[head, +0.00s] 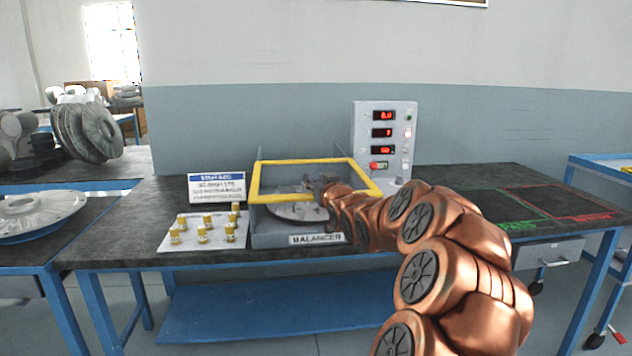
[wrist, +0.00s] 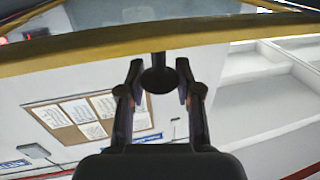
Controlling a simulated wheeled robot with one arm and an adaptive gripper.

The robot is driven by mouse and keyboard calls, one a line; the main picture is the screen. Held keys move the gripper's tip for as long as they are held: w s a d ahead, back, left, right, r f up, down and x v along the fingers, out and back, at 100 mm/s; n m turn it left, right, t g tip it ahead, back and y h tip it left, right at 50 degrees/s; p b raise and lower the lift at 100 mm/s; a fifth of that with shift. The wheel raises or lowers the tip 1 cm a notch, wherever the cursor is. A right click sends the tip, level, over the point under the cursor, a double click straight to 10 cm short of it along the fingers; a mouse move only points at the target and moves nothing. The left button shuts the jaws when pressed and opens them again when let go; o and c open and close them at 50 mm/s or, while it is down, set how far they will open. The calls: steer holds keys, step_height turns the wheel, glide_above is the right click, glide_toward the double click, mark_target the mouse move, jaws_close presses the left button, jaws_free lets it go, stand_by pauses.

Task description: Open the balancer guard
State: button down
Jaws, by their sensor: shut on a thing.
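The balancer (head: 270,241) is a grey box on the bench with a "BALANCER" label on its front. Its guard (head: 262,182) is a yellow rectangular frame over the box. The front bar shows above the box's front panel, with a gap between; its exact tilt is hard to tell. A grey disc-like rotor (head: 295,211) lies inside. My gripper (head: 318,185) is at the guard's front bar, partly hidden by my copper arm. In the wrist view my gripper (wrist: 159,85) has its fingers either side of a dark round knob (wrist: 158,76) below the yellow bar (wrist: 90,50).
A white tray (head: 185,243) of yellow-topped pieces and a sign (head: 216,187) stand left of the balancer. A display panel (head: 384,140) stands behind right. The bench's right end has green- and red-marked areas (head: 570,202). A wall and noticeboard (wrist: 92,118) show in the wrist view.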

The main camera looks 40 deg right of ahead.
steer(key=shift+w+d, duration=0.1)
stand_by(0.3)
steer(key=p+x, duration=0.3)
steer(key=shift+w+d+r, duration=0.15)
steer(key=shift+d, duration=0.4)
steer(key=shift+w+d, duration=0.25)
steer(key=shift+w, duration=0.1)
steer(key=c, duration=0.7)
jaws_free()
steer(key=shift+c, duration=0.2)
steer(key=shift+s, duration=0.15)
